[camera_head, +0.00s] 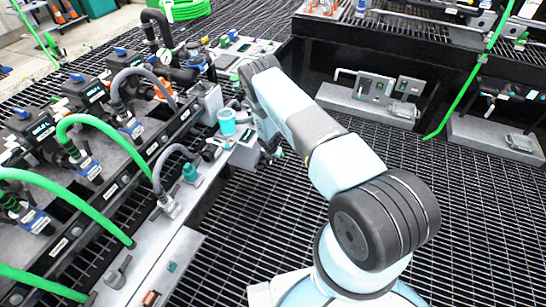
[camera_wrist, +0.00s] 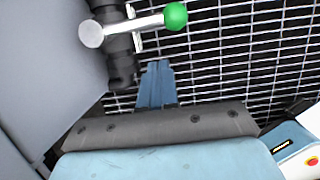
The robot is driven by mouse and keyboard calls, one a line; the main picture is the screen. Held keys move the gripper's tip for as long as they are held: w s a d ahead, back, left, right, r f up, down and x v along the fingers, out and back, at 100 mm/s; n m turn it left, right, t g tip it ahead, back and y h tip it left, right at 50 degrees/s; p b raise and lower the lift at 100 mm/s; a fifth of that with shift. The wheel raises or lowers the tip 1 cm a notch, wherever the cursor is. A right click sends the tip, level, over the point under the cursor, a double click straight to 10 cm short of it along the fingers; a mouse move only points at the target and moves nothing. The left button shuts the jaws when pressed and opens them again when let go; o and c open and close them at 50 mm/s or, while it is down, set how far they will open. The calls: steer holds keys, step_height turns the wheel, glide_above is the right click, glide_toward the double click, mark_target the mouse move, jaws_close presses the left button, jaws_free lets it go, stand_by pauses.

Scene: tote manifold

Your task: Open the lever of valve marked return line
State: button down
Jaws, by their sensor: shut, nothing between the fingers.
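In the wrist view a valve lever with a green ball knob (camera_wrist: 174,15) sticks out to the right from a round metal hub (camera_wrist: 91,33). The hub sits on a dark pipe (camera_wrist: 121,65) beside a grey panel. My gripper (camera_wrist: 158,68) is shut and empty, its blue fingers just below the lever and right of the pipe, with no clear contact. In the head view my arm reaches to the end of the manifold bench, and the gripper is hard to make out there. No marking reading return line is legible, so I cannot tell which valve this is.
The grey panel (camera_wrist: 45,60) stands close on the left in the wrist view. The manifold bench (camera_head: 180,215) carries green hoses (camera_head: 95,125), dark valve blocks and a turquoise cup-like part (camera_head: 227,121). Open grating (camera_head: 270,215) lies right of the bench.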

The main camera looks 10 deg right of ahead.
steer(key=shift+w+d+f, duration=0.1)
steer(key=shift+w+d, duration=0.35)
steer(key=shift+w, duration=0.2)
steer(key=shift+w+d+f, duration=0.1)
steer(key=shift+w+d, duration=0.35)
steer(key=shift+w, duration=0.15)
steer(key=shift+d, duration=0.15)
